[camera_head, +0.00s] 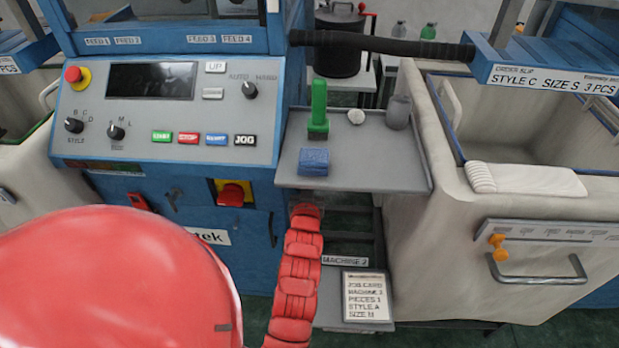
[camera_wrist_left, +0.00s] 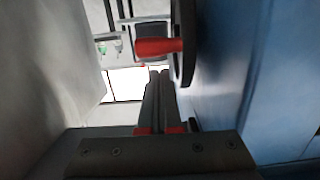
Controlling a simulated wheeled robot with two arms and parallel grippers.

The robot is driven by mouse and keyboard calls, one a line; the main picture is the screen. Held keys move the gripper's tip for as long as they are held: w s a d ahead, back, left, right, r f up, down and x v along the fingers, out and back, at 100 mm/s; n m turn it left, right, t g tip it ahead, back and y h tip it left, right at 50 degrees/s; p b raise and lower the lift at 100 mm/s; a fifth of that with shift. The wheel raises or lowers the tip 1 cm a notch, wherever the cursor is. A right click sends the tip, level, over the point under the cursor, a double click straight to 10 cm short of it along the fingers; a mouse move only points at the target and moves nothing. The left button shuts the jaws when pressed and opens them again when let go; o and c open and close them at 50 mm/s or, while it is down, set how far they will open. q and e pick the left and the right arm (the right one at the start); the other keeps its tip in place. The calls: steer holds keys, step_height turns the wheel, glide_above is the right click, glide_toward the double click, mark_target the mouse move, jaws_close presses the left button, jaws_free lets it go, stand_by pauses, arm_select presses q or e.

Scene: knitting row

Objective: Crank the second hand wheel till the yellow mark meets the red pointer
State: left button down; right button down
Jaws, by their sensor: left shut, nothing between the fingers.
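In the left wrist view a dark hand wheel (camera_wrist_left: 184,70) shows nearly edge-on beside a blue machine side. A red crank handle (camera_wrist_left: 157,46) sticks out from it to the left. My left gripper (camera_wrist_left: 159,73) is shut and empty, its fingertips just below the handle in the picture; I cannot tell how far apart they are in depth. The hand wheel cannot be made out in the head view, and neither is the left gripper. The yellow mark and the red pointer are not visible in either view. My right gripper is out of view.
The blue knitting machine's control panel (camera_head: 228,105) is at the left. A grey shelf (camera_head: 350,178) holds a green-handled tool (camera_head: 318,110) and a blue block (camera_head: 314,161). A pale bin (camera_head: 450,190) stands at right. A black bar (camera_head: 375,44) spans the back.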

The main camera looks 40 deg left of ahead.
arm_select(q)
steer(key=shift+f, duration=0.45)
steer(key=shift+f+t+b, duration=0.3)
steer(key=shift+f+b, duration=0.45)
steer(key=shift+b, duration=0.5)
